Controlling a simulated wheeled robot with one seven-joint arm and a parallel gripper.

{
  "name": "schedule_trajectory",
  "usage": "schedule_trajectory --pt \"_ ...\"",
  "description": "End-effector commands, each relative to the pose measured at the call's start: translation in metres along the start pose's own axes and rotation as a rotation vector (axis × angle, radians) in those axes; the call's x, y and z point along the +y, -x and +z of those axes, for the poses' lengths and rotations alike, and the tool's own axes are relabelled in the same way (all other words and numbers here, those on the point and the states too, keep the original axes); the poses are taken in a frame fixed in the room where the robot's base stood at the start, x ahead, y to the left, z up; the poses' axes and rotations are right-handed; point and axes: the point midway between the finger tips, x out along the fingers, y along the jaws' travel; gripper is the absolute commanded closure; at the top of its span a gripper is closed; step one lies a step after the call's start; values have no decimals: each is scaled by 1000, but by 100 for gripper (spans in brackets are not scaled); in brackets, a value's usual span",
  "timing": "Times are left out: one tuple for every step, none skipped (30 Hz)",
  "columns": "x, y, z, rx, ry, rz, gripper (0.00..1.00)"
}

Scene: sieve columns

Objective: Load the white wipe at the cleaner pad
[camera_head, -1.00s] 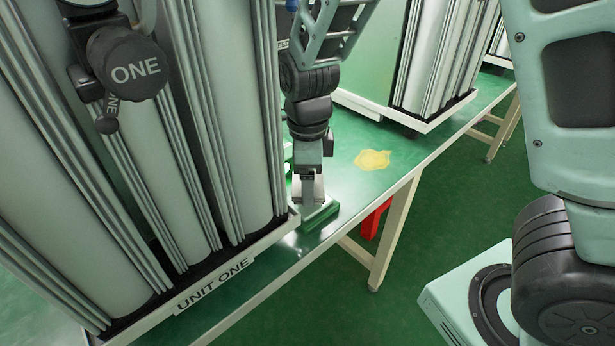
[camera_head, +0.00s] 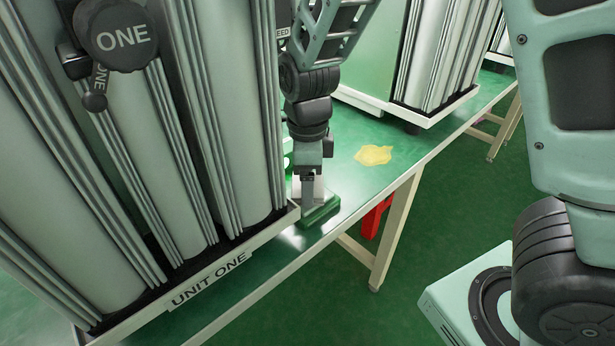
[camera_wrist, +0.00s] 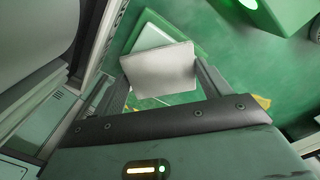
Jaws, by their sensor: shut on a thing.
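My gripper (camera_wrist: 162,82) is shut on the white wipe (camera_wrist: 160,70), a flat pale sheet held between its two fingers in the wrist view. Just behind the wipe is the cleaner pad (camera_wrist: 149,34), a pale pad on a green base, partly hidden by the wipe. In the head view my gripper (camera_head: 309,188) points down at the green base of the pad (camera_head: 322,212), near the table's front edge. The wipe is close over the pad; I cannot tell whether they touch.
The tall column unit labelled UNIT ONE (camera_head: 208,278) stands close to the left of my gripper. A yellow patch (camera_head: 373,156) lies on the green table to the right. Another column unit (camera_head: 435,60) stands behind. A red object (camera_head: 375,216) is below the table.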

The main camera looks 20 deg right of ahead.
Motion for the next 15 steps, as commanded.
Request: schedule_trajectory --pt "0 0 0 0 0 0 42" --pt "0 -1 0 0 0 0 42" --pt "0 -1 0 0 0 0 42" --pt "0 -2 0 0 0 0 42" --pt "0 -2 0 0 0 0 42" --pt "0 -2 0 0 0 0 42" --pt "0 -3 0 0 0 1 42" --pt "0 -3 0 0 0 1 42" --pt "0 -4 0 0 0 1 42" --pt "0 -4 0 0 0 1 42" --pt "0 -4 0 0 0 1 42" --pt "0 -5 0 0 0 1 42" --pt "0 -5 0 0 0 1 42" --pt "0 -5 0 0 0 1 42" --pt "0 -6 0 0 0 1 42"
